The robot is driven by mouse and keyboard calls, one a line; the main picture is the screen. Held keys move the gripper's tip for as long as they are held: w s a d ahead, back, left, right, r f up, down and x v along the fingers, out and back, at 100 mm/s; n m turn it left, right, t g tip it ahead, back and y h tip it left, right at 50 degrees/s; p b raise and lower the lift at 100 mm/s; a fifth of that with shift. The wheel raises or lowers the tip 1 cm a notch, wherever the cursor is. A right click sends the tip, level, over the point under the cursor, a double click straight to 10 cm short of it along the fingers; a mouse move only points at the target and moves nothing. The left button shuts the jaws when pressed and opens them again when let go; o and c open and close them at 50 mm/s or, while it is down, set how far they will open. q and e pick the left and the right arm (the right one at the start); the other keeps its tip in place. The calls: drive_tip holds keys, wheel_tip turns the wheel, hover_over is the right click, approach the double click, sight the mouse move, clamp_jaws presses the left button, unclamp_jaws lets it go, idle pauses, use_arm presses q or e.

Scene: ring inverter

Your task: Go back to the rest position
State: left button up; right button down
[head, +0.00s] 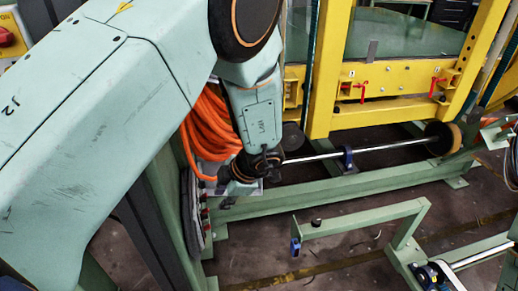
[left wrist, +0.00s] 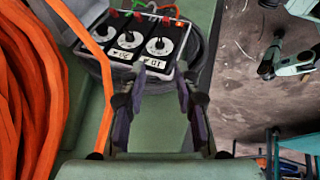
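My left gripper (head: 250,170) hangs at the end of my pale green left arm, left of centre in the head view, beside a bundle of orange hose. In the left wrist view its two dark fingers (left wrist: 160,92) stand apart with nothing between them, so it is open and empty. Beyond the fingertips is a dark box with several white dials (left wrist: 127,43) and coloured knobs. I cannot tell whether the fingertips touch it. My right gripper does not show in either view.
The orange hose (head: 208,130) hangs close to my left gripper. A yellow frame (head: 326,75) stands behind a metal shaft (head: 385,148). A green floor beam (head: 340,190) and a green bracket (head: 365,220) lie to the right. Bare floor (head: 265,235) shows between them.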

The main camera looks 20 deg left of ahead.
use_arm(q)
drive_tip(key=a+r+m+t+y, duration=0.1)
drive_tip(key=a+m+t+y, duration=0.1)
drive_tip(key=a+m, duration=0.35)
drive_tip(key=s+f+m, duration=0.1)
drive_tip(key=s+m, duration=0.1)
drive_tip(key=m, duration=0.2)
drive_tip(key=s+f+m+t+h+p, duration=0.1)
drive_tip(key=s+f+m, duration=0.1)
drive_tip(key=m, duration=0.2)
drive_tip(key=s+f+m+h+p, duration=0.1)
drive_tip(key=s+m, duration=0.2)
drive_tip(key=m, duration=0.1)
drive_tip(key=shift+d+f+t, duration=0.3)
drive_tip(key=shift+f+t, duration=0.05)
drive_tip(key=shift+t, duration=0.05)
drive_tip(key=s+d+f+m+g+h+p, duration=0.1)
drive_tip(key=s+d+m+g+h+p, duration=0.1)
drive_tip(key=s, duration=0.9)
drive_tip(key=s+d+f+m+g+h+p, duration=0.2)
drive_tip(key=s+d+m+h, duration=0.2)
drive_tip(key=s, duration=0.8)
drive_tip(key=shift+s+d+m+g+p, duration=0.3)
drive_tip(key=shift+d+m, duration=0.15)
drive_tip(key=shift+d, duration=0.2)
